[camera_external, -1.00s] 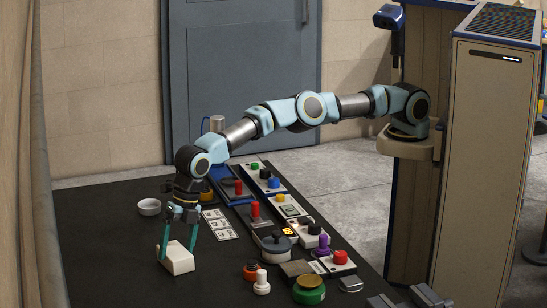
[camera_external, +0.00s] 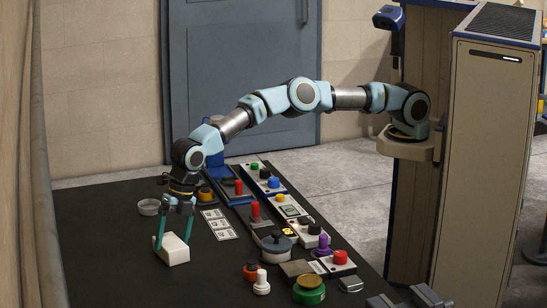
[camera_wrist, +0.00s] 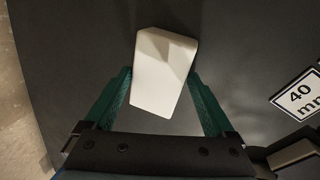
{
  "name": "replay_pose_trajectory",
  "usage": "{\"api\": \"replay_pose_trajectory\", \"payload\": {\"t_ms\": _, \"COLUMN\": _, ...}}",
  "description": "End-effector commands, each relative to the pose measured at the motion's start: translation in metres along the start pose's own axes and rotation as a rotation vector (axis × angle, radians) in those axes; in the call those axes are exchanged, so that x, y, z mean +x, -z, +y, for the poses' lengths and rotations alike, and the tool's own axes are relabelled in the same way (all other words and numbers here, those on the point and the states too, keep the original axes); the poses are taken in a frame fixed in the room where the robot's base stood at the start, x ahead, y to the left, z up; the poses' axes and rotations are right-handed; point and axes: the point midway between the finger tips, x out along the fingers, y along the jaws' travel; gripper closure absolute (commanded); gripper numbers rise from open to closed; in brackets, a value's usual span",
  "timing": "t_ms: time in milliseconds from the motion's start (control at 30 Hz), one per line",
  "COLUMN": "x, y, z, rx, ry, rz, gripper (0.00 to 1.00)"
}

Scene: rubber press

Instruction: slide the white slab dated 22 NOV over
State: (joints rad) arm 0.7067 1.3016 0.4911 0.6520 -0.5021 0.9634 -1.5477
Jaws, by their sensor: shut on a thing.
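The white slab (camera_external: 173,249) lies on the black table toward its left side, and it also shows in the wrist view (camera_wrist: 161,75). My gripper (camera_external: 174,241) is shut on the slab, with one green finger along each side of it. In the wrist view the fingers (camera_wrist: 158,98) flank the near part of the slab, and its far part sticks out ahead of them. No date can be read on the faces that show. The slab's underside is hidden.
White printed cards (camera_external: 218,224) lie right of the slab; one reads "40 mm" in the wrist view (camera_wrist: 300,98). A grey ring-shaped dish (camera_external: 149,207) stands behind the slab. Control panels with coloured knobs (camera_external: 285,213) run along the right. The front left of the table (camera_external: 120,275) is bare.

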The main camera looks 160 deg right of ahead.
Motion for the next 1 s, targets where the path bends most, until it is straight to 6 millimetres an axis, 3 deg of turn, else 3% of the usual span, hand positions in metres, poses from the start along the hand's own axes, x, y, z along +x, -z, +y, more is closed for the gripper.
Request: {"api": "replay_pose_trajectory", "payload": {"t_ms": 1000, "x": -0.012, "y": -0.112, "z": -0.041, "rx": 0.003, "ry": 0.002, "rz": -0.003, "gripper": 0.91}}
